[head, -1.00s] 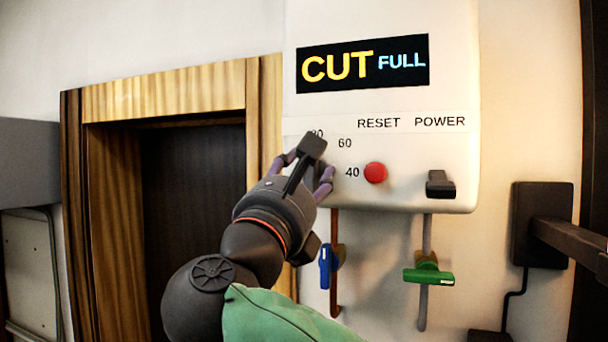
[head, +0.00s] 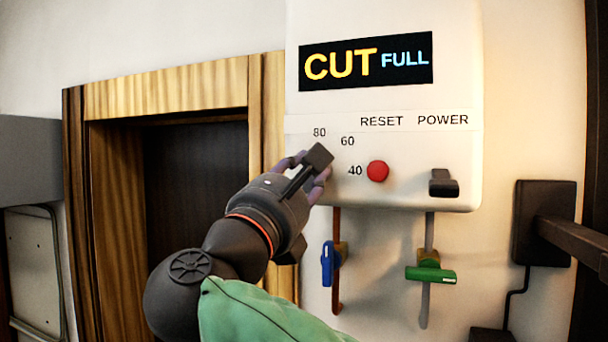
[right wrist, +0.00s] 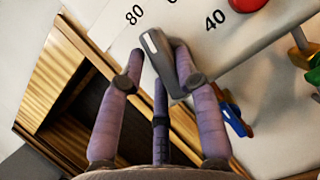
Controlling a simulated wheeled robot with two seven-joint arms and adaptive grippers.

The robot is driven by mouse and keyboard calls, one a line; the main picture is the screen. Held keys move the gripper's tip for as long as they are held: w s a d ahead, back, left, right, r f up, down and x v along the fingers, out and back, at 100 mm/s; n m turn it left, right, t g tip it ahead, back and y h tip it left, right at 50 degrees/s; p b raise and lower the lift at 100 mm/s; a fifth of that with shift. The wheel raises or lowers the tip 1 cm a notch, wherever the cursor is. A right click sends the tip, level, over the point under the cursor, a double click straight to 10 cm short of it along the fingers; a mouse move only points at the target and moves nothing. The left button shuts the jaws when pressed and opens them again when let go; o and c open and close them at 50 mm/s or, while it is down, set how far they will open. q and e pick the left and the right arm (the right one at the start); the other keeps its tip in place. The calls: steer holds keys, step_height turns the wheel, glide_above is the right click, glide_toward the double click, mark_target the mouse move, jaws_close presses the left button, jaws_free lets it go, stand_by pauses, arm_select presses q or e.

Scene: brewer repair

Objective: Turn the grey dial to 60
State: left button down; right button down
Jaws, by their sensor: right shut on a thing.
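The grey dial (head: 318,157) is on the lower left of the white brewer panel, below the printed 80 and 60 and left of 40. It also shows in the right wrist view (right wrist: 160,62) as a grey bar-shaped knob, its upper end pointing roughly toward the 80. My right gripper (head: 307,169) is shut on the dial, with purple fingers on either side of it. Fingers hide part of the dial's base. My left gripper is not in view.
A red reset button (head: 377,171) is just right of the dial, and a black power switch (head: 442,184) is farther right. A blue valve handle (head: 327,263) and a green one (head: 430,274) are on pipes below. The display (head: 366,59) reads CUT FULL.

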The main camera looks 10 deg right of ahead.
steer(key=shift+s+d+r+m+g+h+p, duration=0.15)
steer(key=shift+m+g+h+p, duration=0.4)
steer(key=shift+m, duration=0.95)
steer(key=shift+w+a+r+m+g+h+p, duration=0.15)
steer(key=shift+m+g, duration=0.55)
steer(key=shift+m, duration=0.8)
steer(key=shift+s+d+r+m+g+h+p, duration=0.15)
steer(key=shift+m+g+h+p, duration=0.4)
steer(key=shift+m, duration=0.95)
steer(key=c, duration=1.1)
jaws_free()
steer(key=shift+c, duration=0.2)
steer(key=shift+o, duration=0.8)
steer(key=shift+d, duration=0.15)
steer(key=shift+a+f, duration=0.15)
steer(key=shift+a, duration=0.05)
